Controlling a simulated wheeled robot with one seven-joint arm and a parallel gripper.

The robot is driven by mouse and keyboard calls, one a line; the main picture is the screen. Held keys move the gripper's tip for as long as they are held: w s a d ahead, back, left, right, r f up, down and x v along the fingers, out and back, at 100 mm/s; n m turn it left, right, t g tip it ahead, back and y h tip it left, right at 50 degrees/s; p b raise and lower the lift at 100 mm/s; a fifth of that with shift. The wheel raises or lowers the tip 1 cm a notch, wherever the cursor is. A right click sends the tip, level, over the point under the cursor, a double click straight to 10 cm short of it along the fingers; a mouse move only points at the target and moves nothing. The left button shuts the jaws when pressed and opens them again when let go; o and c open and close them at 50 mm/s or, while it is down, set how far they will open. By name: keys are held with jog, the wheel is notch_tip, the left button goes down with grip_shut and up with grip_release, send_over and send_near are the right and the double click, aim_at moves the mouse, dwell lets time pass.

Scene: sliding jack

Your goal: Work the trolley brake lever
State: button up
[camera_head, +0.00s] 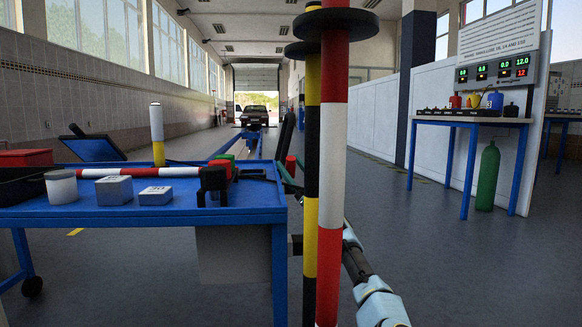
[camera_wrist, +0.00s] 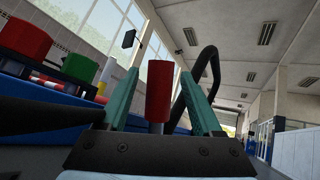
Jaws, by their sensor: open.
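The red grip (camera_wrist: 158,92) of what looks like the brake lever stands on a grey rod in the middle of the wrist view. It also shows in the head view (camera_head: 291,165), at the right end of the blue trolley (camera_head: 235,214). My gripper (camera_wrist: 163,70) has teal fingers, open, one on each side of the grip in the picture. Gaps show beside the grip; I cannot tell its exact depth between the fingers. In the head view my gripper (camera_head: 285,174) is partly hidden behind striped poles.
A red-white pole (camera_head: 332,170) and a yellow-black pole (camera_head: 312,130) stand close in front of the arm. A black curved bar (camera_wrist: 212,60) rises beside the right finger. Weights (camera_head: 114,190) sit on the trolley. Floor to the right is clear before a blue bench (camera_head: 470,121).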

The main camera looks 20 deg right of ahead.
jog(key=p+v, duration=0.2)
jog(key=v, duration=0.8)
jog(key=shift+d+f, duration=0.2)
jog(key=shift+f, duration=0.05)
jog(key=shift+s, duration=0.1)
jog(key=shift+c, duration=0.3)
